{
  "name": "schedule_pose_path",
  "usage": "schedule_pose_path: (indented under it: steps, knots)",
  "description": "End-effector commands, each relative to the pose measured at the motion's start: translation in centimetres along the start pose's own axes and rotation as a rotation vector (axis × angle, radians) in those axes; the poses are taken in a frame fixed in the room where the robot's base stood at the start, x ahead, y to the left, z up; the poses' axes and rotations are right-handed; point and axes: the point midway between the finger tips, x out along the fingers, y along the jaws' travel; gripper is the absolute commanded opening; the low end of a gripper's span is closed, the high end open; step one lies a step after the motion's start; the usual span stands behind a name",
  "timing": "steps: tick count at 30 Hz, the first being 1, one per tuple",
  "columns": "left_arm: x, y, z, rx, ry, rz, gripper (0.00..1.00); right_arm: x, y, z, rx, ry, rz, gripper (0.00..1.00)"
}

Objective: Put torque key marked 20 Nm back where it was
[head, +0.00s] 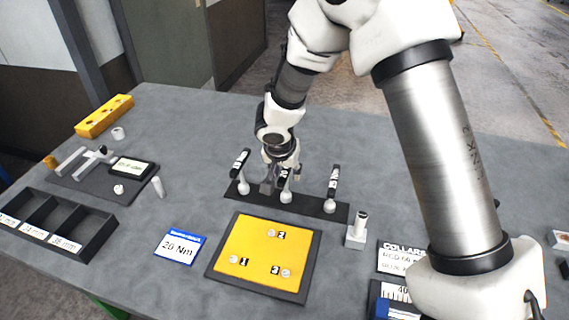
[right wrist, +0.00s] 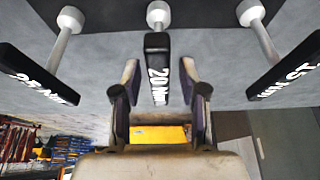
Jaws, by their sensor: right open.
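The torque key marked 20 Nm (right wrist: 157,70) has a black handle with white lettering and a pale shank. It stands at the middle place of the black rack strip (head: 314,205), where its handle (head: 284,178) is partly covered by my gripper in the head view. My right gripper (head: 282,181) is open, with a finger on each side of the 20 Nm handle; in the right wrist view (right wrist: 160,85) gaps show on both sides. Two similar keys stand left (head: 240,165) and right (head: 333,180) of it. My left gripper is not in view.
A 20 Nm card (head: 180,247) and a yellow plate in a dark tray (head: 212,268) lie in front of the rack. A small grey block with a post (head: 356,236) stands right of the rack. A black compartment bin (head: 95,240) is at the left. Bare table lies behind the rack.

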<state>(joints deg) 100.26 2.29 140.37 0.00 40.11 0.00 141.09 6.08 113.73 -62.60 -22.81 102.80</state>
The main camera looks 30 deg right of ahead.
Motion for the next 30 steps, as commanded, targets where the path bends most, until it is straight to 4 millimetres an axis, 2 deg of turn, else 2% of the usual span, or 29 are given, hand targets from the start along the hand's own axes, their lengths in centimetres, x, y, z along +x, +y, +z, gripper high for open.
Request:
schedule_pose_path:
  steps: [5,12,15,19,30]
  knots:
    - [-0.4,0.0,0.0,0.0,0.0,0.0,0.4,-3.3,0.0,-0.2,0.001,0.004,-0.002,0.42]
    - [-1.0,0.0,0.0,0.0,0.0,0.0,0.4,-9.5,0.0,-0.1,0.001,0.004,-0.002,0.42]
    - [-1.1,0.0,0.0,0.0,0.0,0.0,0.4,-11.2,0.0,-0.1,0.001,0.003,-0.001,0.42]
    - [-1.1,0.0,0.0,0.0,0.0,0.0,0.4,-12.0,0.0,0.0,-0.001,0.001,0.0,0.42]
    - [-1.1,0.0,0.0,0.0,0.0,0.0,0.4,-12.1,0.0,0.0,-0.001,0.0,0.0,0.42]
